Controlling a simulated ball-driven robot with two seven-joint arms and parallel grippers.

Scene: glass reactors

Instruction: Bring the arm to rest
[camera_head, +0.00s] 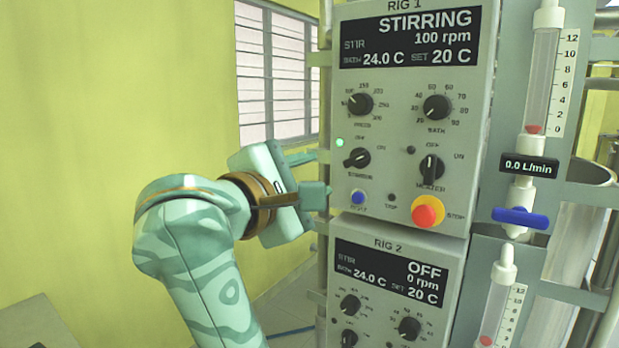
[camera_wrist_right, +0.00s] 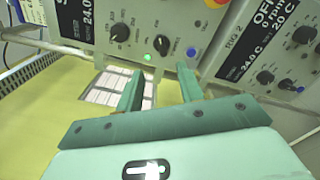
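My right gripper (camera_head: 318,173) is in the middle of the head view, at the left edge of the RIG 1 control box (camera_head: 415,72). Its two fingers are apart with nothing between them. In the right wrist view the gripper (camera_wrist_right: 161,75) is also open, its fingers pointing at the box's lower part. The stirring knob (camera_head: 357,158) is just beyond the fingers, with a lit green lamp (camera_head: 340,142) above it. The RIG 1 display reads STIRRING, 100 rpm. Whether a finger touches the box is unclear. My left gripper is not in view.
The RIG 2 box (camera_head: 388,270) sits below, its display reading OFF. A red and yellow stop button (camera_head: 428,211) and a blue button (camera_head: 358,197) are near the fingers. Flow tubes with a blue valve (camera_head: 520,217) stand right. The left side is open toward a yellow wall.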

